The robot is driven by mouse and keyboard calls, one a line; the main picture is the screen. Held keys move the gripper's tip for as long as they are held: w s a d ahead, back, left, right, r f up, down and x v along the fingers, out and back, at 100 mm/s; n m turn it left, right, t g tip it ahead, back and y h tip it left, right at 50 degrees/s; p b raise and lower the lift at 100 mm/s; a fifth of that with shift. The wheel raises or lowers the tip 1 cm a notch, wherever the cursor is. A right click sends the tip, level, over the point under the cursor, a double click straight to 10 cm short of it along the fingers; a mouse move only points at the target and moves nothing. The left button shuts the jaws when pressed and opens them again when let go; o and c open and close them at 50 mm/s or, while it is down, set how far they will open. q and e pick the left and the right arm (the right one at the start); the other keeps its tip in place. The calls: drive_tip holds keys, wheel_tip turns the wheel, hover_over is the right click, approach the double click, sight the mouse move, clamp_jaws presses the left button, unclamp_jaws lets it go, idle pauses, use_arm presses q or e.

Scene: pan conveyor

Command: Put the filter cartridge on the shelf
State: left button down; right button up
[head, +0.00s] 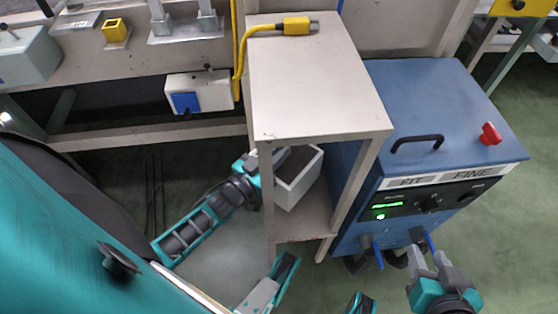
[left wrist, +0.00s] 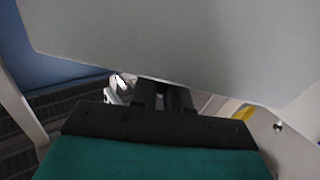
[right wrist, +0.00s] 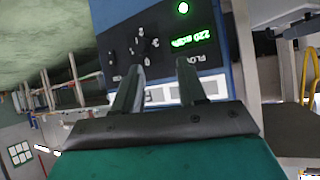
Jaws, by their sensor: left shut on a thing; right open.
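The filter cartridge appears to be the light grey box with a dark top (head: 300,182), inside the open shelf stand (head: 322,95), between its top board and lower board (head: 310,218). My left gripper (head: 270,165) reaches in from the left and is shut on the box's near-left edge. In the left wrist view a large grey face (left wrist: 170,40), likely the box, fills the top above the fingers (left wrist: 165,97). I cannot tell whether the box touches the lower board. My right gripper (head: 428,260) is open and empty in front of the blue machine (head: 440,110).
A yellow plug with cable (head: 297,26) lies on the stand's top. The machine has a black handle (head: 417,142), a red knob (head: 490,134) and a lit green display (head: 387,205). A workbench (head: 150,140) stands at the left. The stand's legs are close to my left arm.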

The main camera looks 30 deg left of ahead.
sight(284, 164)
use_arm(q)
wheel_tip(284, 164, down, 3)
drive_tip(key=shift+w+f+b, duration=0.1)
drive_tip(key=shift+f+b, duration=0.05)
drive_tip(key=shift+b, duration=0.95)
drive_tip(key=shift+w+d+f, duration=0.1)
drive_tip(key=shift+d+f, duration=0.05)
drive_tip(key=shift+f, duration=0.05)
drive_tip(key=shift+r, duration=0.15)
drive_tip(key=c, duration=1.4)
unclamp_jaws()
drive_tip(key=shift+f, duration=0.2)
drive_tip(key=shift+c, duration=0.2)
drive_tip(key=o, duration=0.3)
drive_tip(key=shift+o, duration=0.2)
use_arm(e)
drive_tip(key=shift+w+a+f, duration=0.15)
drive_tip(key=shift+a+f, duration=0.15)
drive_tip(key=shift+f, duration=0.3)
drive_tip(key=shift+f, duration=0.1)
